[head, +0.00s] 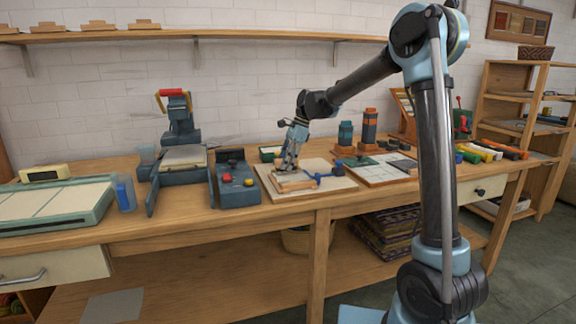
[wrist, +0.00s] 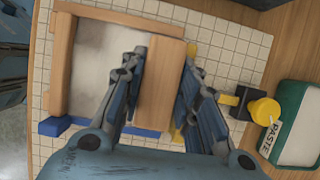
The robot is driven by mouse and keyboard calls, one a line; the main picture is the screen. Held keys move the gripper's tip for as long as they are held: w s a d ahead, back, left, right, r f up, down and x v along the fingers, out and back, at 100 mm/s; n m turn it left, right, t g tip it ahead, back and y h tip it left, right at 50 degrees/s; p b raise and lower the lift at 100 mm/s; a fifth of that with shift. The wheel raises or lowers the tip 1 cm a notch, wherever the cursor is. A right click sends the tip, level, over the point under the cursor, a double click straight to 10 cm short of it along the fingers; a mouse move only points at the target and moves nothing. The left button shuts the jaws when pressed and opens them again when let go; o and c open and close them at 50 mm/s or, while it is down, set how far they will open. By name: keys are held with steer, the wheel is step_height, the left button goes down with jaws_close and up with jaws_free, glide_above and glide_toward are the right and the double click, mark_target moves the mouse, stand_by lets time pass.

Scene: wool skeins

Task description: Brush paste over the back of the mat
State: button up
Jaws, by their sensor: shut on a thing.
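My gripper (wrist: 160,95) is shut on a flat wooden block (wrist: 162,85), with one finger on each long side; it also shows in the head view (head: 288,168), low over the work board. A pale, mottled flat panel (wrist: 98,55) lies to the left of the block, bordered by wooden bars (wrist: 62,65) at the left and top. I cannot tell whether this panel is the mat's back. No brush bristles can be made out.
The gridded board (wrist: 225,50) lies under the work, with a blue strip (wrist: 60,127) at lower left. A green-rimmed white tray (wrist: 300,130) is at the right. On the bench, a dark blue machine (head: 237,184) stands left of the board and a second board (head: 375,172) lies right.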

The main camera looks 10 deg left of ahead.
steer(key=shift+s+d, duration=0.75)
steer(key=shift+s, duration=0.4)
steer(key=shift+s+d, duration=0.7)
steer(key=shift+s, duration=0.45)
steer(key=shift+s+d, duration=0.75)
steer(key=shift+s, duration=0.4)
steer(key=shift+w+d, duration=0.55)
steer(key=shift+d, duration=0.35)
steer(key=shift+w+a, duration=0.7)
steer(key=shift+w, duration=0.45)
steer(key=shift+w+a, duration=0.75)
steer(key=shift+w, duration=0.4)
steer(key=shift+w+a, duration=0.7)
steer(key=shift+w, duration=0.45)
